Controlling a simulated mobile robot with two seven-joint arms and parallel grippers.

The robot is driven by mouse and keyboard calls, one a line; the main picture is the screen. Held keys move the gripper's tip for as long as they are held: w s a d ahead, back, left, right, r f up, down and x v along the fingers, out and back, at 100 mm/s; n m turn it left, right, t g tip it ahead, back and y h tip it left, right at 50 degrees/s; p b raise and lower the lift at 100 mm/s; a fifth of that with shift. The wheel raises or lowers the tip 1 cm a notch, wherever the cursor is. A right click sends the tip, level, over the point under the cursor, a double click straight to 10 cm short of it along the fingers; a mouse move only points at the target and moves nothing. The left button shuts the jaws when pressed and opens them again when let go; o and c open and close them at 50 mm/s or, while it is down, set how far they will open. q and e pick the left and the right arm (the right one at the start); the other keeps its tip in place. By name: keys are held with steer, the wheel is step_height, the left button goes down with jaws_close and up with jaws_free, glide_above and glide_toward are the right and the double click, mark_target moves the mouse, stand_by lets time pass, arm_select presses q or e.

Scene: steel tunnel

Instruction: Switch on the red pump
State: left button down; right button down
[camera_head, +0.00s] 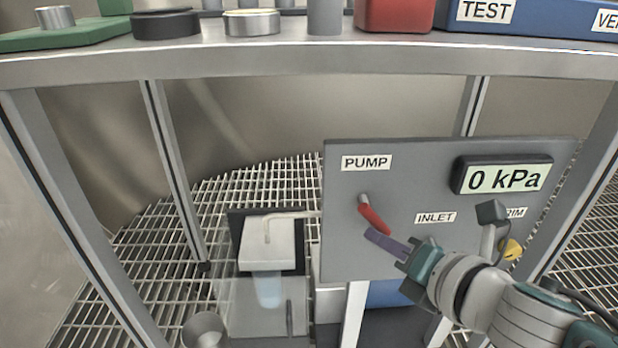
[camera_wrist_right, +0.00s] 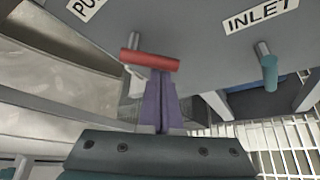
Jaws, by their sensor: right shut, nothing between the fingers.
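The pump control is a red lever (camera_head: 374,217) on the grey panel (camera_head: 400,165), below the PUMP label (camera_head: 366,162). The lever slants down to the right from its pivot. My right gripper (camera_head: 371,235) is shut and empty, its purple fingers just below the lever's lower end. In the right wrist view the red lever (camera_wrist_right: 150,60) crosses just beyond the tips of the shut fingers (camera_wrist_right: 158,78). Whether they touch it I cannot tell. The display (camera_head: 503,178) reads 0 kPa. My left gripper is not in view.
A teal handle (camera_wrist_right: 269,70) is below INLET in the wrist view. A white-topped box (camera_head: 268,255) stands left of the panel. A shelf edge (camera_head: 300,62) runs above.

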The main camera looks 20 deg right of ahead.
steer(key=shift+s+d+r+n+g+h+p, duration=0.1)
steer(key=shift+d+r+n+g+h+p, duration=0.2)
steer(key=shift+n+h+p, duration=0.5)
steer(key=shift+d+r+n+g+h+p, duration=0.2)
steer(key=shift+r+n+g+h+p, duration=0.25)
steer(key=shift+p, duration=0.7)
steer(key=shift+d+r+n+h+p, duration=0.2)
steer(key=shift+n+h+p, duration=0.35)
steer(key=shift+n+p, duration=0.35)
steer(key=shift+s+d+r+n+g+h+p, duration=0.1)
steer(key=shift+r+n+g+h+p, duration=0.2)
steer(key=shift+h+p, duration=0.35)
steer(key=shift+f, duration=0.1)
